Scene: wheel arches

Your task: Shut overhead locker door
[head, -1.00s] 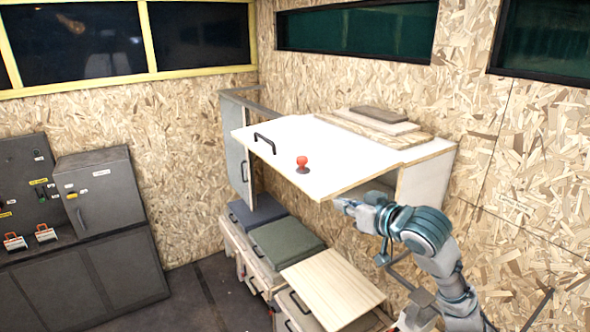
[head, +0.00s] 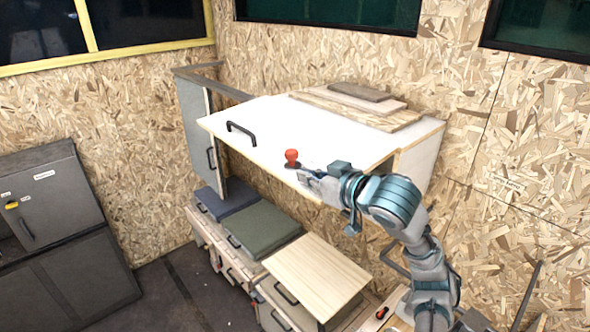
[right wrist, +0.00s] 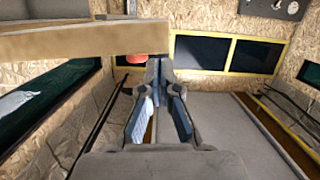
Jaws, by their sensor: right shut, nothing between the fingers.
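The overhead locker door (head: 270,133) is a white panel with pale wood edges. It stands out, raised, from the wall locker (head: 420,157), so the locker is open. A black handle (head: 241,131) and a red knob (head: 291,155) sit on its face. My right gripper (head: 303,177) is at the door's near edge, close to the knob. In the right wrist view its fingers (right wrist: 158,70) are together and empty, with a wooden edge (right wrist: 70,42) at upper left and a bit of red (right wrist: 137,58) beyond. Whether it touches the door is unclear. My left gripper is out of view.
Flat boards (head: 355,104) lie on top of the locker. A grey door (head: 195,125) hangs open to the left. Below are drawer units with a blue-grey pad (head: 225,199), a green pad (head: 262,229) and a wooden board (head: 317,276). A grey cabinet (head: 55,205) stands at left.

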